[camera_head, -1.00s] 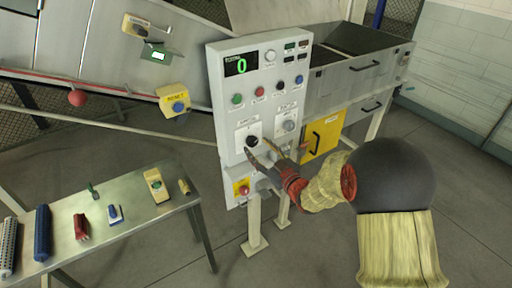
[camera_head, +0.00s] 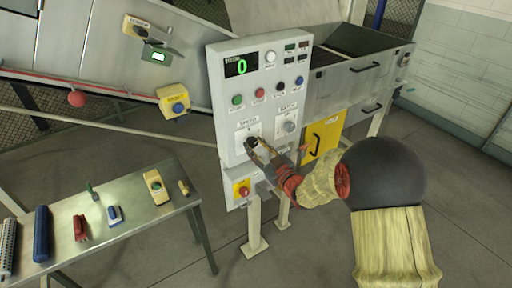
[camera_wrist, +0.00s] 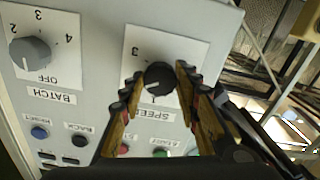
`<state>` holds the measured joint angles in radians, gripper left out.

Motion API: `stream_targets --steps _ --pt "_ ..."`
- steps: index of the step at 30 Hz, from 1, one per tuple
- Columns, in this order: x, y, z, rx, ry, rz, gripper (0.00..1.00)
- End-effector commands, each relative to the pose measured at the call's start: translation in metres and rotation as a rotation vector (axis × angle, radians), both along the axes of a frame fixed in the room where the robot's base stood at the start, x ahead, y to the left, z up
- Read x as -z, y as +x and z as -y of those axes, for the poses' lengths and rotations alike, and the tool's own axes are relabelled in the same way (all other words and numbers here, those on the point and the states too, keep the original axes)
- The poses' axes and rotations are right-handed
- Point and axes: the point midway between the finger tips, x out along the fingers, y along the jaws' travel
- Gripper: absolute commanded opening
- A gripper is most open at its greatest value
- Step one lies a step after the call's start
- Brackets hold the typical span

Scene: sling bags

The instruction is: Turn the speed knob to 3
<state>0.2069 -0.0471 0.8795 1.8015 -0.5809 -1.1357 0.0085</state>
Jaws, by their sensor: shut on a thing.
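The speed knob is black and round, on a white plate on the front of the grey control panel. It shows between my fingertips in the wrist view (camera_wrist: 158,77), where the panel appears upside down. A "3" is visible on its plate beside the knob; the other marks are mostly hidden by my fingers. A small light mark shows on the knob, but its exact setting is unclear. My gripper (camera_head: 253,144) is shut on the speed knob, with one finger on each side; it also shows in the wrist view (camera_wrist: 160,80).
The grey batch knob (camera_wrist: 30,52) sits beside the speed plate. Several coloured buttons and a display reading 0 (camera_head: 241,65) are above. A red button on yellow (camera_head: 242,189) is below. A metal table (camera_head: 130,225) with small items stands left.

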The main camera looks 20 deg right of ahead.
Motion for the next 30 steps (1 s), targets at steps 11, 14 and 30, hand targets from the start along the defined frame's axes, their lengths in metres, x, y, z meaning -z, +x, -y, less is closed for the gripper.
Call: stream_targets --steps 11,14,30 --pt "0.0002 -0.0001 -0.0001 0.0 0.001 0.0 0.07" --pt "0.0002 -0.0001 -0.0001 0.0 0.008 -0.002 0.07" --pt "0.0004 -0.0003 -0.0007 0.001 0.309 -0.103 0.07"
